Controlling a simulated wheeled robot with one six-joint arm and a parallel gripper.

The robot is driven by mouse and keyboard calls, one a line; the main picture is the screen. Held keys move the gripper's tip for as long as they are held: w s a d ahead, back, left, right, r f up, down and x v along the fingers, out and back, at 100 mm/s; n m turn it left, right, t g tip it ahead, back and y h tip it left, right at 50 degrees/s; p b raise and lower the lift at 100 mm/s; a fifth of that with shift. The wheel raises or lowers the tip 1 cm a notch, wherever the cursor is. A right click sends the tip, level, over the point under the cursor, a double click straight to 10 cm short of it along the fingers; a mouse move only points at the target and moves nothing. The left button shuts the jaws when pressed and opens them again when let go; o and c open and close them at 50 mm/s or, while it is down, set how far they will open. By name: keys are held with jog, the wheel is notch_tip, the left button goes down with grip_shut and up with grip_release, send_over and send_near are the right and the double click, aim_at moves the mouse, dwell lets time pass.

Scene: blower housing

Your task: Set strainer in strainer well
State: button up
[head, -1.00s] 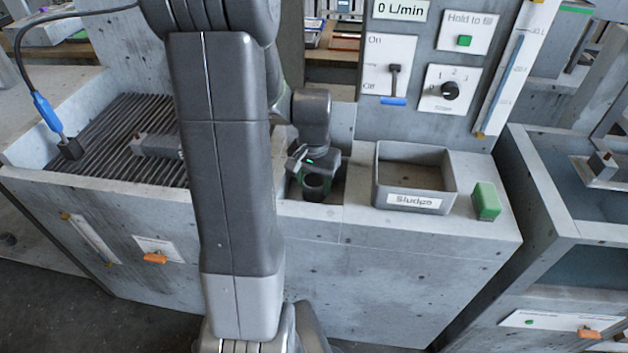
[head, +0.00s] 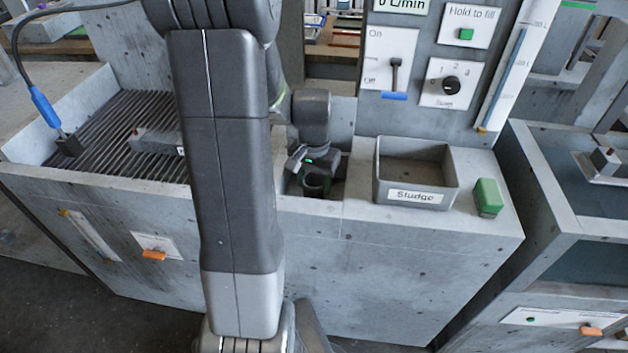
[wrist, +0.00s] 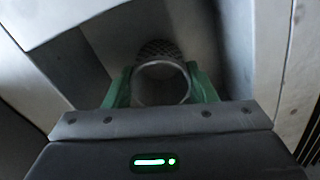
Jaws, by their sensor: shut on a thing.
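The strainer (head: 314,186) is a dark round cup with an open top. In the wrist view its ring-shaped rim (wrist: 161,99) shows between the two green fingers of my gripper (wrist: 160,84), which are shut on it. In the head view my gripper (head: 316,168) points down into the square recess, the strainer well (head: 337,188), with the strainer low inside it. A dark mesh-like patch (wrist: 158,48) shows just beyond the rim in the wrist view. The strainer's underside is hidden, so I cannot tell whether it touches the well's floor.
A grey open box labelled Sludge (head: 415,197) and a green block (head: 488,197) stand right of the well. A panel with an On/Off lever (head: 396,72) and a knob (head: 451,85) rises behind. A slatted grate (head: 110,140) lies left; my arm hides part of it.

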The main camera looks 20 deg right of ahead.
jog(key=o, duration=1.1)
notch_tip(320, 180, up, 14)
jog(key=shift+f+p, duration=0.1)
jog(key=shift+p, duration=0.5)
notch_tip(320, 180, down, 14)
jog(key=shift+r+b, duration=0.1)
jog(key=shift+b, duration=0.5)
jog(key=shift+r, duration=0.4)
jog(key=shift+f, duration=0.15)
